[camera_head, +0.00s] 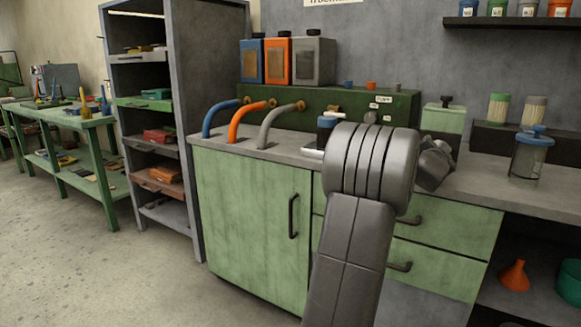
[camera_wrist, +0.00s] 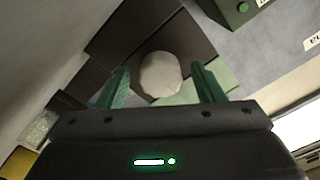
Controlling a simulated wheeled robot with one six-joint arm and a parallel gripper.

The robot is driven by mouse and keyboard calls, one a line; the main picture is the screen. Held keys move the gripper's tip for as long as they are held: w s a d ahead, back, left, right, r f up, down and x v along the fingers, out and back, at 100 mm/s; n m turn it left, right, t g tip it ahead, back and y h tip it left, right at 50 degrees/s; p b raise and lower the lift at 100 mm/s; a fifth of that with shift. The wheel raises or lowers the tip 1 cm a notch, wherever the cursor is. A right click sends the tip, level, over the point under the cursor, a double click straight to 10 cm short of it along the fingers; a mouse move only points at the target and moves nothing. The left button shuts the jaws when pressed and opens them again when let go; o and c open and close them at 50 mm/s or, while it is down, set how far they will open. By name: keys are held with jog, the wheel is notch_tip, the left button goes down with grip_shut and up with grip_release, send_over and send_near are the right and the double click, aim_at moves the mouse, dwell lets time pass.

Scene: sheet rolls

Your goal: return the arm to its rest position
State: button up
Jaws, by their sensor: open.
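My arm (camera_head: 360,215) rises in front of the cabinet in the head view, with its thick grey joint over the worktop. A smaller grey part of my arm (camera_head: 435,165) shows to the right of that joint. My gripper (camera_wrist: 160,70) shows in the wrist view with its two green fingers spread apart, open. A pale round thing (camera_wrist: 160,75) appears between the fingers in the picture, over a dark surface beyond them. No held object is visible. I cannot make out the gripper's fingers in the head view.
The worktop (camera_head: 475,190) carries a lidded jar (camera_head: 528,157) on the right and blue, orange (camera_head: 250,122) and grey curved pipes on the left. A tall shelf (camera_head: 205,110) is at left. Floor (camera_head: 90,265) is clear at lower left.

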jog(key=n, duration=0.1)
jog(key=n+p, duration=0.1)
jog(key=shift+s+a+r+n, duration=0.1)
jog(key=shift+s+r+n, duration=0.05)
jog(key=shift+n, duration=0.15)
jog(key=n+p, duration=0.1)
jog(key=n, duration=0.2)
jog(key=n+p, duration=0.2)
jog(key=n, duration=0.2)
jog(key=shift+n, duration=0.3)
jog(key=n+p, duration=0.2)
jog(key=n, duration=0.3)
jog(key=n+p, duration=0.1)
jog(key=n, duration=0.3)
jog(key=shift+p, duration=0.4)
jog(key=shift+a, duration=0.15)
